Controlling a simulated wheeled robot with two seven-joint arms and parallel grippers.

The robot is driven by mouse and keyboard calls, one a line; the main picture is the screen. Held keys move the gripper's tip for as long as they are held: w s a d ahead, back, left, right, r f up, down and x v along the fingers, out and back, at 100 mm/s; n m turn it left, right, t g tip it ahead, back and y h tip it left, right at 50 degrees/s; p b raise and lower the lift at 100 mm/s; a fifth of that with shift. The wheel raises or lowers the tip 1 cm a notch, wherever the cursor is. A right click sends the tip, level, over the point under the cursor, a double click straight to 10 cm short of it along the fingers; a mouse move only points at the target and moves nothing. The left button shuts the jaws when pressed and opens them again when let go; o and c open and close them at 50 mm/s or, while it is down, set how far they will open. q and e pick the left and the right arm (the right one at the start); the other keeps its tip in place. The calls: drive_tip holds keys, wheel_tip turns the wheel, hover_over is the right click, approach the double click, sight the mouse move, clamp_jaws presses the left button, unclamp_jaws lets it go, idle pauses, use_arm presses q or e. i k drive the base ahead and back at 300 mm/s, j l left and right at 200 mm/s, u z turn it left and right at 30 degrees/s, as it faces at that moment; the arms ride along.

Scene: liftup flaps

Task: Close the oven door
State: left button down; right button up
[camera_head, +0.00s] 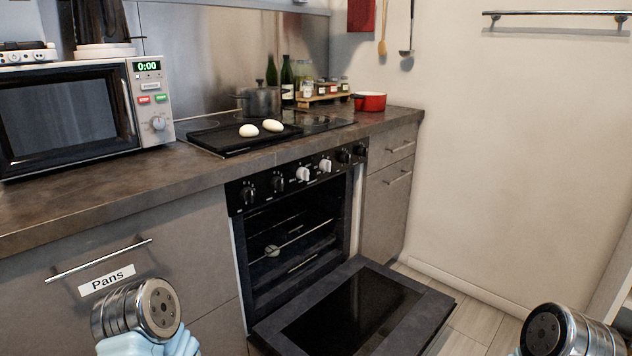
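The oven (295,250) is built into the counter, with a black knob panel on top and racks visible inside. Its door (352,312) is swung down, lying about level in front of the oven opening. A small pale round thing (272,251) shows inside the oven. Parts of my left arm show at the bottom left, in front of the drawer labelled Pans. Parts of my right arm show at the bottom right, to the right of the door. I cannot see the fingers of either gripper. Neither arm visibly touches the door.
A microwave (75,112) stands on the counter (120,185) at left. The cooktop bears a black tray (240,140) with two white eggs and a grey pot (260,100). A red pot (370,102) stands at right. Tiled floor (475,318) lies clear between door and wall.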

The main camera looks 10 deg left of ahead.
sight(350, 311)
drive_tip(key=i+l, duration=0.1)
drive_tip(key=l, duration=0.35)
drive_tip(key=i+l, duration=0.1)
drive_tip(key=l, duration=0.35)
drive_tip(key=i+l+u, duration=0.1)
drive_tip(key=l, duration=0.35)
drive_tip(key=i+l, duration=0.1)
drive_tip(key=l, duration=0.4)
drive_tip(key=l+u, duration=0.2)
drive_tip(key=u, duration=0.95)
